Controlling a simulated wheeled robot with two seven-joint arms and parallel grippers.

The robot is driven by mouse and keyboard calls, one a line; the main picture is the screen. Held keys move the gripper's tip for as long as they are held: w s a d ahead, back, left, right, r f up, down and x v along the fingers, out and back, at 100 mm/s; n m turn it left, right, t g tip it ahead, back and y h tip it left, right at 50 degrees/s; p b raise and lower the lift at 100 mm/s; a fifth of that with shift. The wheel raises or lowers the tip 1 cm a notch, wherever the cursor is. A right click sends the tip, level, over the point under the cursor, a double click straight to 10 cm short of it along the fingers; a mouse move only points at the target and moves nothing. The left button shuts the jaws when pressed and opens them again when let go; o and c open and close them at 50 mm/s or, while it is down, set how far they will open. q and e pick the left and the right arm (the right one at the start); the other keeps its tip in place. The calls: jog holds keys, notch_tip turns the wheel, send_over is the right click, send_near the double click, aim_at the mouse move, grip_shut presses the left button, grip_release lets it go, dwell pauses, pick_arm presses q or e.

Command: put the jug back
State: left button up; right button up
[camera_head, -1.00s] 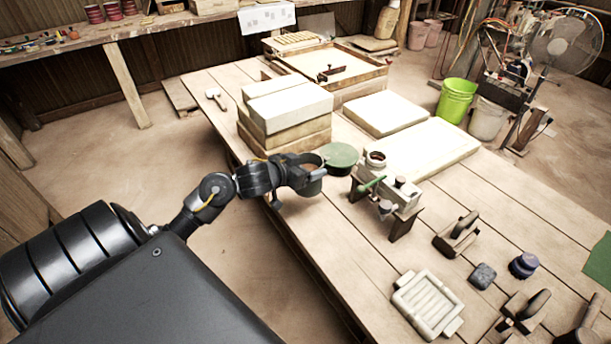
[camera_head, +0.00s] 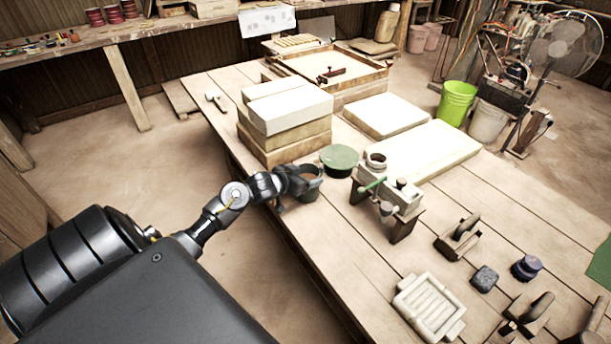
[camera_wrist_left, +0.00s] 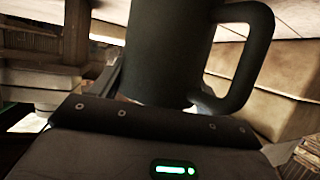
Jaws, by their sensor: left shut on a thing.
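The jug is a dark round vessel with a brownish inside and a looped handle. In the head view the jug (camera_head: 310,189) appears over the left part of the table, beside the green-topped round pot. My left gripper (camera_head: 298,187) is shut on it from the left. In the left wrist view the jug (camera_wrist_left: 172,50) stands between the fingers, its handle pointing right. I cannot tell whether its base touches the table. Its lower part is partly hidden by the gripper. My right gripper is not in view.
A green-topped pot (camera_head: 339,158) stands right of the jug. Stacked pale slabs (camera_head: 287,108) lie behind it. A small press-like fixture (camera_head: 390,192) stands to the right on the wooden table (camera_head: 330,245). The front left of the table is clear.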

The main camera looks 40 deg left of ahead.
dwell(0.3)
pick_arm(q)
jog(key=o, duration=1.6)
jog(key=shift+f, duration=0.25)
jog(key=o, duration=0.5)
jog(key=shift+r, duration=0.1)
jog(key=shift+c, duration=0.2)
jog(key=shift+r, duration=0.15)
jog(key=v, duration=1.2)
